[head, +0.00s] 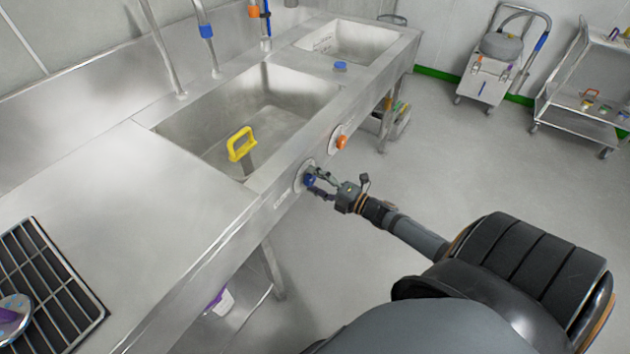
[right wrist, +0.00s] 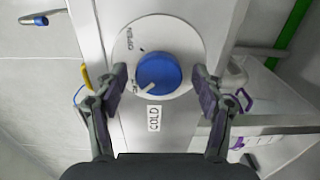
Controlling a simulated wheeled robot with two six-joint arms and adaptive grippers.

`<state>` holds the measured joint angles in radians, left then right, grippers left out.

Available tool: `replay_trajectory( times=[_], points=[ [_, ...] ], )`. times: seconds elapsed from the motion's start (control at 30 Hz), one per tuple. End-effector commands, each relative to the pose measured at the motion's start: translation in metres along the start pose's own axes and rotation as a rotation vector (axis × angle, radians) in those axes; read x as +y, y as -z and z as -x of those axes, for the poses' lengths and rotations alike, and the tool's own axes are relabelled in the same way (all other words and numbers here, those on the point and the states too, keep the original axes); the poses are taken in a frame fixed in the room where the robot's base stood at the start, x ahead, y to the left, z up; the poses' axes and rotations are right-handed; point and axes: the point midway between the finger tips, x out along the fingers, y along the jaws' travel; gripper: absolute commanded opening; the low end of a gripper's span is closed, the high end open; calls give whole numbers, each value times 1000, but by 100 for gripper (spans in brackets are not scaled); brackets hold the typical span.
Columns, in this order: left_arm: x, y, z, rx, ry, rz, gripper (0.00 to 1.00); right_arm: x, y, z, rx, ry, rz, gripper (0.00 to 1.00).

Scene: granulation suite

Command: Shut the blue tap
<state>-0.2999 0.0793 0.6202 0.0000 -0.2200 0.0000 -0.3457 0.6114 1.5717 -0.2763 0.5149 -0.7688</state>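The blue tap (head: 309,180) is a round knob on a pale round plate (head: 302,170) on the sink's front panel. In the right wrist view the blue knob (right wrist: 159,72) carries a white mark toward its lower left, beside small lettering on the plate. Other lettering, seemingly OPEN, is at the plate's upper left, and a COLD label (right wrist: 153,118) is below. My right gripper (head: 319,184) is at the knob. In the wrist view its open fingers (right wrist: 161,84) stand on either side of the knob, with a visible gap on both sides. My left gripper is not in view.
An orange knob (head: 341,142) sits farther along the same panel. A yellow-handled tool (head: 241,145) stands in the near basin (head: 285,88). A blue object (head: 340,66) lies on the divider.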

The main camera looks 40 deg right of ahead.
Motion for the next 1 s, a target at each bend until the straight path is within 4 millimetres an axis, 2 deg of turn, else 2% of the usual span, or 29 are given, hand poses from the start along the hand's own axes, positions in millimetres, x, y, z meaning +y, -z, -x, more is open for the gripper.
replay_trajectory(
  times=[0.27, 0.37, 0.7, 0.83, 1.0],
  points=[
    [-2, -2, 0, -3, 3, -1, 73, 0, 0, 5, 1, 1, -1, 69],
    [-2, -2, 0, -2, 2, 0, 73, -1, 0, 19, 3, 4, 0, 69],
    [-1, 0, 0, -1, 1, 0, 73, -2, 1, 93, 6, 8, 1, 69],
    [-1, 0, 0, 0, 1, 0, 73, -1, 1, 112, 4, 4, 0, 69],
    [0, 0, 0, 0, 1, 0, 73, 0, 0, 120, 1, 0, 0, 69]
  ],
)
